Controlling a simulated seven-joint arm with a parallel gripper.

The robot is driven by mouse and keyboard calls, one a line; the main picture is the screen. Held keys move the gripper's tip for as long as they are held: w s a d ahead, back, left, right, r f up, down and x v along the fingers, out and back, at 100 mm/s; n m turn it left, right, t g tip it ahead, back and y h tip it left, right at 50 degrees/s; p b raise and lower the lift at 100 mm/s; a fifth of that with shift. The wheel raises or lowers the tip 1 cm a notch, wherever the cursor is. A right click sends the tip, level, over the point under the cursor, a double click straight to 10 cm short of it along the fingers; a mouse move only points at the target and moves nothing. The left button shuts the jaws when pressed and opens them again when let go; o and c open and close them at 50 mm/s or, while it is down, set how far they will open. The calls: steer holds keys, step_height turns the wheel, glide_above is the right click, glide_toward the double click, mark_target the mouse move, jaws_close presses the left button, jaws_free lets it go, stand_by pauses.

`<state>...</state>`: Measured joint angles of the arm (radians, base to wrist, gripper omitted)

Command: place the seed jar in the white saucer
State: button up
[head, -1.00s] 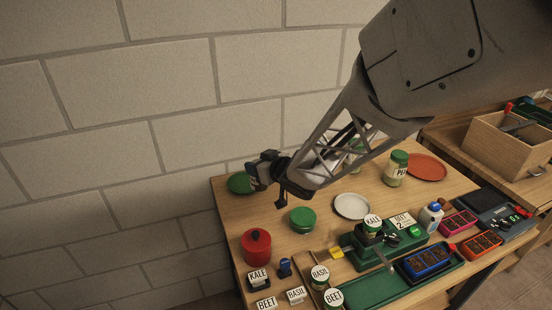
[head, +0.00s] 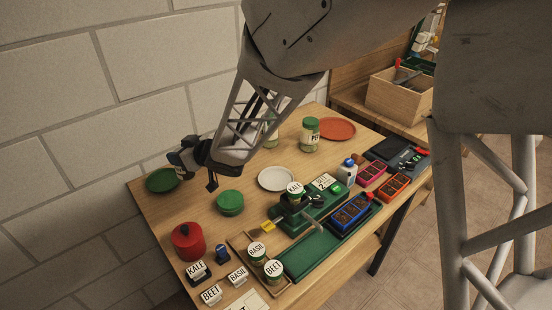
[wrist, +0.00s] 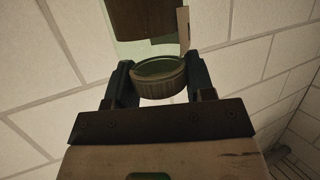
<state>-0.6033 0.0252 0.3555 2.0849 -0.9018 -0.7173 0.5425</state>
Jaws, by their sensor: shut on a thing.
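My gripper (wrist: 159,78) is shut on a jar (wrist: 160,88), seen close up in the wrist view. The jar has a ribbed lid between the two fingers, pale glass, dark brown contents and the edge of a pale label. In the head view my gripper (head: 184,160) is near the green saucer (head: 160,182) at the table's far left; the held jar cannot be made out there. The white saucer (head: 277,179) lies empty on the table, to the right of my gripper.
A green-lidded jar (head: 310,135) stands by the orange saucer (head: 338,129); another is partly behind my arm. A green round container (head: 230,203) lies between my gripper and the red pot (head: 187,243). The green press (head: 300,208) stands just before the white saucer.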

steer(key=w+d, duration=0.4)
steer(key=d, duration=0.3)
steer(key=w+d+r+g, duration=0.1)
steer(key=w+d, duration=0.3)
steer(key=d, duration=0.4)
steer(key=w+d+r+n, duration=0.1)
steer(key=w+d, duration=0.4)
steer(key=d, duration=0.3)
steer(key=shift+r, duration=0.25)
steer(key=shift+d, duration=0.1)
step_height(320, 180, down, 6)
steer(key=shift+f, duration=0.15)
steer(key=shift+f, duration=1.85)
steer(key=shift+f, duration=0.6)
steer(key=o, duration=1)
